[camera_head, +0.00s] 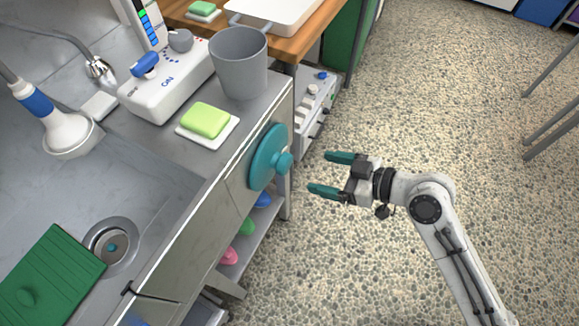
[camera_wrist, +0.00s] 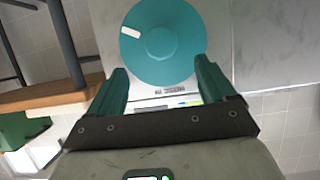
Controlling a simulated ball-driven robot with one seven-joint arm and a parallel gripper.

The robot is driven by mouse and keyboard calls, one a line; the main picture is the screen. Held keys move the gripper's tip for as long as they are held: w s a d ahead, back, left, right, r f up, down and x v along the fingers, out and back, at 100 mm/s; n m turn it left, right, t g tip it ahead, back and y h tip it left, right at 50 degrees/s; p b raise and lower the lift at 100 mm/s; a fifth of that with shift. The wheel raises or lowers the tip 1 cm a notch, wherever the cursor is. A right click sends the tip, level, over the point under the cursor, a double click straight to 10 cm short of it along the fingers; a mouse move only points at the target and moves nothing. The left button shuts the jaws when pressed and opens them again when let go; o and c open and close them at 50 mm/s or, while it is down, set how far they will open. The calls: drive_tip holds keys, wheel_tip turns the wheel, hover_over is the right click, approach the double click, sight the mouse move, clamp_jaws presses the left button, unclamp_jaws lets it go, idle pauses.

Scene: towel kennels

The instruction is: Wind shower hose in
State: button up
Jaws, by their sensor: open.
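A teal round reel (camera_head: 266,157) with a knob (camera_head: 284,162) is mounted on the front panel of the steel counter. In the wrist view the reel (camera_wrist: 185,65) faces me, with a small white mark near its left rim. My gripper (camera_head: 322,172) is to the right of the reel, open and empty, its teal fingers pointing towards the knob across a gap. In the wrist view my gripper (camera_wrist: 163,72) has its fingers apart, on either side of the reel's lower part. A white shower head (camera_head: 70,133) with a blue band stands by the sink. I cannot make out how much hose is out.
The counter holds a grey bucket (camera_head: 239,70), a green sponge (camera_head: 205,119) on a white dish and a white control box (camera_head: 165,88). A green board (camera_head: 50,275) lies over the sink. A shelf below the counter holds coloured items. The pebbled floor (camera_head: 430,110) is open.

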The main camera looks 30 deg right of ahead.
sight(289, 165)
drive_tip(key=x, duration=1)
drive_tip(key=shift+a+f, duration=0.1)
drive_tip(key=c, duration=1.5)
